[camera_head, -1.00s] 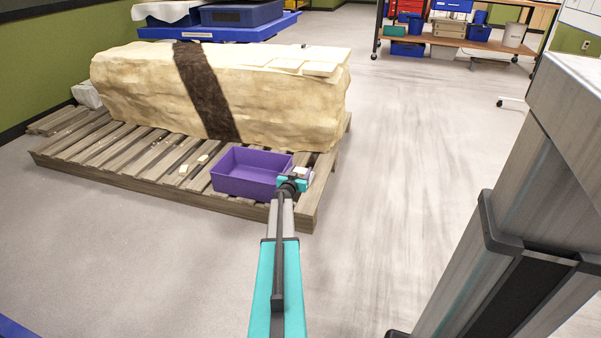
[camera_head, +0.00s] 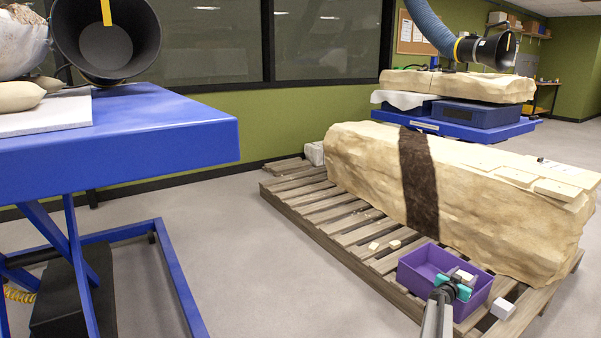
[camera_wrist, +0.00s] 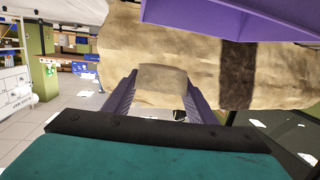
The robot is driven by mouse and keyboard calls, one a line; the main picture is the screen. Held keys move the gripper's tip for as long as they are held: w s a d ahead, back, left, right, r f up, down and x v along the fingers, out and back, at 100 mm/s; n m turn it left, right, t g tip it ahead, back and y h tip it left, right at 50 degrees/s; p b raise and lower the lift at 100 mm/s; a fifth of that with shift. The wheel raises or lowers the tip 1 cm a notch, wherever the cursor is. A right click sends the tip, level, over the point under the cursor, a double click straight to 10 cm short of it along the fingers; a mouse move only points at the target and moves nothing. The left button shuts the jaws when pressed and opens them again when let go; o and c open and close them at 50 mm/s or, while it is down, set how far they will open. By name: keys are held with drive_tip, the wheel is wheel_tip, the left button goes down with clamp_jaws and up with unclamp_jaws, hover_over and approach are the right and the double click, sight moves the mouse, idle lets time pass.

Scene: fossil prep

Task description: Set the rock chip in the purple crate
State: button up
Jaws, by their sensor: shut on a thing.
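The rock chip (camera_wrist: 162,78) is a pale beige block held between the fingers of my gripper (camera_wrist: 160,92) in the wrist view. In the head view my gripper (camera_head: 462,285) overlaps the right front part of the purple crate (camera_head: 417,281), with the pale chip (camera_head: 466,275) at its tip. The crate is open-topped and stands on the wooden pallet; part of its inside is hidden by my gripper. In the wrist view the purple crate (camera_wrist: 235,20) fills the top right. I cannot tell how high the chip is over the crate.
A large pale rock block (camera_head: 500,205) with a dark band lies on the pallet (camera_head: 325,222) behind the crate. Small pale chips (camera_head: 395,244) lie left of the crate, and a white block (camera_head: 502,308) lies right of it. A blue table (camera_head: 150,135) stands at left.

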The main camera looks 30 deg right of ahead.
drive_tip(key=w+a+r+n+t+y, duration=0.1)
drive_tip(key=w+a+r+n+t, duration=0.3)
drive_tip(key=w+a, duration=0.65)
drive_tip(key=w+a+r+t+y, duration=0.1)
drive_tip(key=w+a+r+t, duration=0.1)
drive_tip(key=w+a+r, duration=0.6)
drive_tip(key=w+a+r+n+t+y, duration=0.25)
drive_tip(key=w+a+y, duration=0.2)
drive_tip(key=a, duration=0.85)
drive_tip(key=w+a+r+n+t+y, duration=0.2)
drive_tip(key=w+a+n+y, duration=0.3)
drive_tip(key=a, duration=0.8)
drive_tip(key=w+a+r+n+t+y, duration=0.25)
drive_tip(key=w+a, duration=0.35)
drive_tip(key=a, duration=0.7)
drive_tip(key=s+a+r+n+g+y, duration=0.1)
drive_tip(key=s+a+r+n+y, duration=0.25)
drive_tip(key=a, duration=0.75)
drive_tip(key=s+a+n+g+y, duration=0.1)
drive_tip(key=s+a+n+y, duration=0.25)
drive_tip(key=a+y, duration=0.45)
drive_tip(key=s+a+r+n+g+y+p, duration=0.15)
drive_tip(key=s+a+n+g+y, duration=0.35)
drive_tip(key=s+a, duration=0.55)
wheel_tip(320, 180, up, 22)
drive_tip(key=w+a+h+p, duration=0.1)
drive_tip(key=p, duration=2.8)
drive_tip(key=shift+a+h, duration=0.1)
drive_tip(key=shift+h, duration=0.15)
